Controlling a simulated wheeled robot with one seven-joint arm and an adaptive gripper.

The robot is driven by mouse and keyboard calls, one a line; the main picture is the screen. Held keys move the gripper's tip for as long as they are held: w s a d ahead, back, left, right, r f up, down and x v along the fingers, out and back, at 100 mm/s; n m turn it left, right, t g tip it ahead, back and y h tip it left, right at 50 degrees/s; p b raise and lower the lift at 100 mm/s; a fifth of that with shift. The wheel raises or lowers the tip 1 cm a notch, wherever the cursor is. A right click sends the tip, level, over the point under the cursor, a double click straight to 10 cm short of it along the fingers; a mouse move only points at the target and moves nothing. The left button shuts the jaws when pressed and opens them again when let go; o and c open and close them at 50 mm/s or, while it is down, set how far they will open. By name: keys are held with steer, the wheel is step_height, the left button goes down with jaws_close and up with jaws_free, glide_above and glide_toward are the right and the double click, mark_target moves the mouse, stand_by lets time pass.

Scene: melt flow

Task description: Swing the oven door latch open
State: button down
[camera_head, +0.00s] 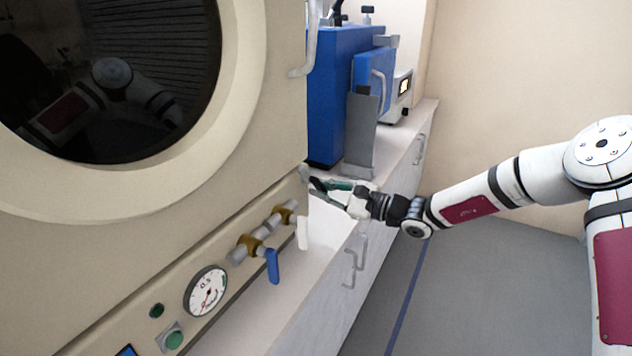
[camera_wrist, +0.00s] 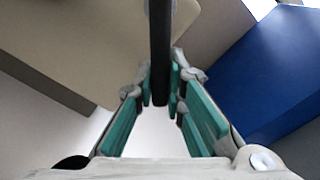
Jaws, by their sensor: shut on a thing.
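The large beige oven (camera_head: 150,225) with a round dark window fills the left of the head view. The oven door latch shows as a dark bar (camera_wrist: 160,40) in the wrist view, running down from the top edge between my fingers. My gripper (camera_head: 323,187) is at the lower right corner of the oven's front in the head view. Its green-padded fingers, also seen in the wrist view (camera_wrist: 160,85), are shut on the dark bar. In the head view the fingers hide most of the bar, and its joint to the oven is hard to make out.
A gauge (camera_head: 206,292) and a blue-handled valve (camera_head: 272,264) sit on the panel below the door. A grey handle (camera_head: 308,45) stands out at the oven's upper right edge. A blue machine (camera_head: 334,95) stands behind on the white counter (camera_head: 325,225). The floor at right is clear.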

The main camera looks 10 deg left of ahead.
steer(key=n, duration=0.1)
steer(key=w+r+n+p, duration=0.1)
steer(key=n, duration=0.1)
steer(key=shift+d+r+n, duration=0.2)
steer(key=shift+n, duration=0.1)
stand_by(0.3)
steer(key=shift+w+d+r+n+p, duration=0.1)
steer(key=shift+w+r+n+p, duration=0.2)
steer(key=shift+n, duration=0.6)
steer(key=shift+w+r+n+p, duration=0.1)
steer(key=shift+r+n+p, duration=0.25)
steer(key=shift+n, duration=0.55)
steer(key=shift+r, duration=0.1)
